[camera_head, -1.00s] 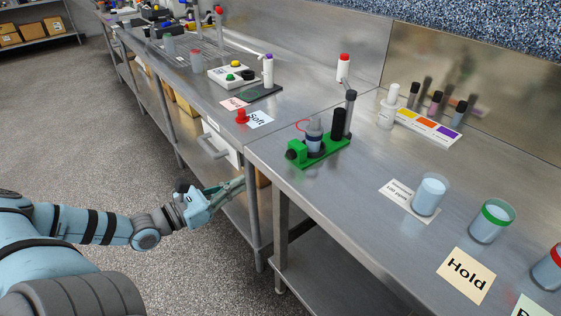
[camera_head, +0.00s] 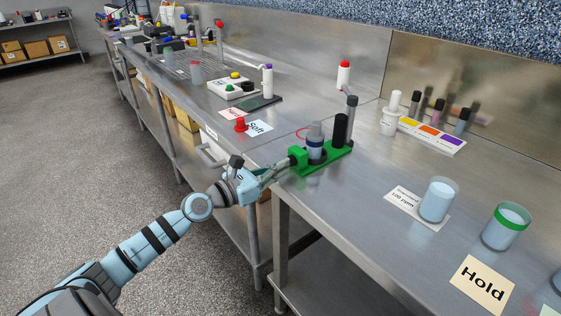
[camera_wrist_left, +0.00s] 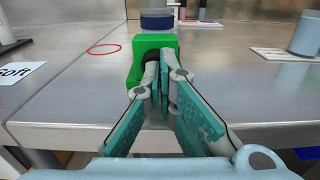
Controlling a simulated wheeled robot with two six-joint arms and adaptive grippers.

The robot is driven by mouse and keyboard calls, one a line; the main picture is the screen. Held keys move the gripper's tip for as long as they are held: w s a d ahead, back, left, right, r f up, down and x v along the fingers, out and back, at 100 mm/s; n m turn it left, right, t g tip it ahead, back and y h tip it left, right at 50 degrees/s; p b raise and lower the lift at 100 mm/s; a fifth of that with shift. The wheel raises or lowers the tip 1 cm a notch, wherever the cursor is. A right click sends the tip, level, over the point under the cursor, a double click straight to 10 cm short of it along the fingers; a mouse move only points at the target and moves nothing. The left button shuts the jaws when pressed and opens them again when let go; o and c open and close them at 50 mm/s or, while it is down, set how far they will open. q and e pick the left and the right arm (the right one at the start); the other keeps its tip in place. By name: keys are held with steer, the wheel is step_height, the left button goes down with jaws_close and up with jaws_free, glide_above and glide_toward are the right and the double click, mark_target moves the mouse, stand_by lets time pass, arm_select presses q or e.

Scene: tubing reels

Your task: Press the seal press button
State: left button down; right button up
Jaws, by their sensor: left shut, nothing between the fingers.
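The green press (camera_head: 328,160) stands near the front edge of the right-hand steel bench. A grey vial (camera_head: 315,142) stands in it, with a black post (camera_head: 340,128) beside it. The press's green front block (camera_wrist_left: 138,62) shows in the left wrist view. A dark round part, probably the button (camera_wrist_left: 151,56), shows on the block's near face, partly hidden by the fingers. My left gripper (camera_head: 287,162) is shut and empty. Its fingertips are at that face; I cannot tell whether they touch it or whether the button is pressed in. My right gripper is not in view.
A "Soft" card (camera_head: 260,127) and a red button (camera_head: 240,125) are on the adjoining bench. A cup on a labelled card (camera_head: 437,201), a green-rimmed cup (camera_head: 505,227) and a "Hold" card (camera_head: 482,285) are to the right. The bench's front edge lies under my left gripper.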

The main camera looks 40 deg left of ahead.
arm_select(q)
steer(key=shift+w+d+f, duration=0.1)
steer(key=shift+w+f, duration=0.05)
steer(key=shift+w, duration=0.15)
